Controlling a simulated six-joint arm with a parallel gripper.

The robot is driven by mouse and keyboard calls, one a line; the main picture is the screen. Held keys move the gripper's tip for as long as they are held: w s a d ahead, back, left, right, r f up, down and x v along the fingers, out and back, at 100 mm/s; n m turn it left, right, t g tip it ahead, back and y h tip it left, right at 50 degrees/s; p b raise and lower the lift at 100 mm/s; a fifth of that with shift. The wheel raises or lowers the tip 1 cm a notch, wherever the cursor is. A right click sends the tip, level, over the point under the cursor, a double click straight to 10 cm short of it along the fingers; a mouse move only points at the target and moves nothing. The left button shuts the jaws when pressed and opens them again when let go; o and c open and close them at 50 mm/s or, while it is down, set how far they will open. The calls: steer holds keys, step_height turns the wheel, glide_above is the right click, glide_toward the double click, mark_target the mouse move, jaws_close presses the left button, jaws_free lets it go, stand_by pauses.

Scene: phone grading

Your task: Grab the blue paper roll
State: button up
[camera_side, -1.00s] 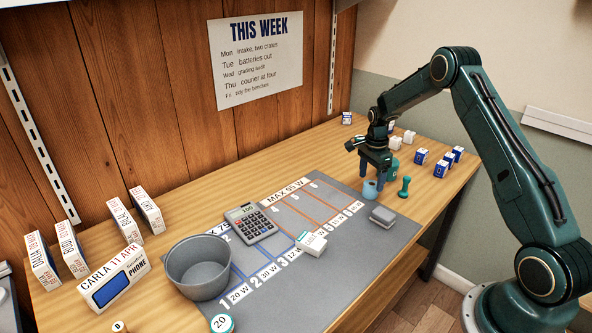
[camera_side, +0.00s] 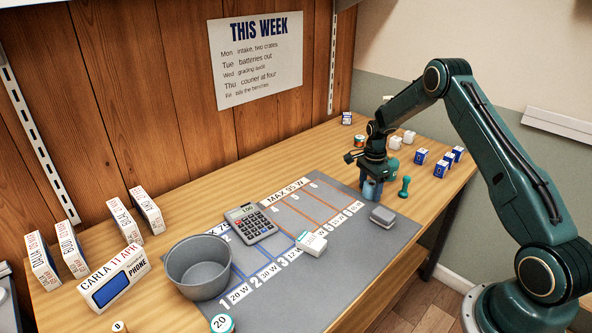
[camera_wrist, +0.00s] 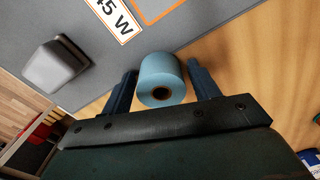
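The blue paper roll (camera_wrist: 163,72) stands at the edge of the grey mat, partly on the wood, in the wrist view. My gripper (camera_wrist: 163,84) is open, with one finger on each side of the roll. A gap shows between the roll and each finger.
A grey lidded box (camera_side: 382,216) lies on the mat (camera_side: 318,262) near the gripper. A green dumbbell-shaped piece (camera_side: 404,187) stands close on the right. Several blue-and-white boxes (camera_side: 440,169) stand further right. A grey bowl (camera_side: 199,268) and a calculator (camera_side: 250,223) are to the left.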

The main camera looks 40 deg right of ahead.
mark_target(370, 184)
steer(key=c, duration=0.7)
steer(key=shift+r, duration=0.1)
steer(key=shift+c, duration=0.2)
step_height(370, 184, up, 20)
stand_by(0.6)
